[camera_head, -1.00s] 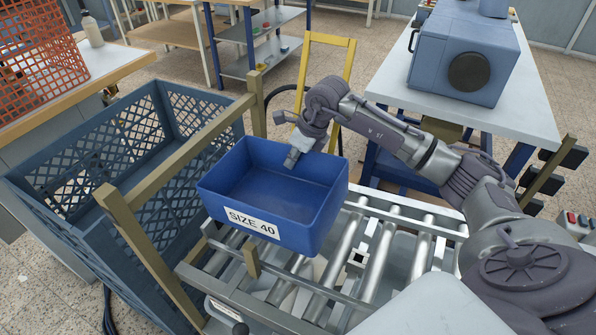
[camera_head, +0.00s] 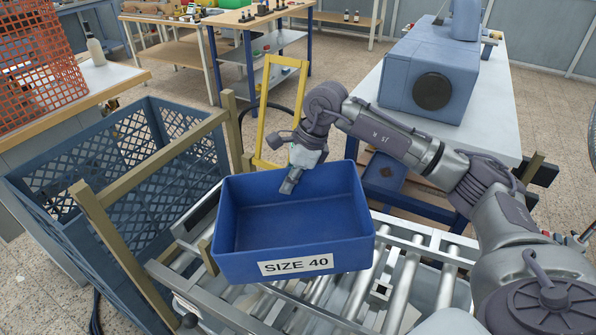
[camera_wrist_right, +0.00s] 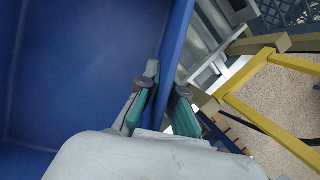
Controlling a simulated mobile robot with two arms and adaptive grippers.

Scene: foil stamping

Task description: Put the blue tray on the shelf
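The blue tray (camera_head: 290,225) is an empty open box with a "SIZE 40" label on its near wall. It is held above the roller conveyor in the head view, its label side facing me. My right gripper (camera_head: 290,183) reaches over the tray's far wall. In the right wrist view the two green-padded fingers of the gripper (camera_wrist_right: 165,105) stand on either side of the tray wall (camera_wrist_right: 175,50) and are closed on it. My left gripper is not in view. A shelf unit (camera_head: 262,75) with blue posts and several small items stands at the back.
The roller conveyor (camera_head: 405,270) lies under the tray. A large grey-blue lattice crate (camera_head: 60,185) with wooden rails stands to the left. A yellow frame (camera_head: 262,110) stands behind the tray. A white table (camera_head: 490,120) with a blue machine (camera_head: 430,75) is at the right.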

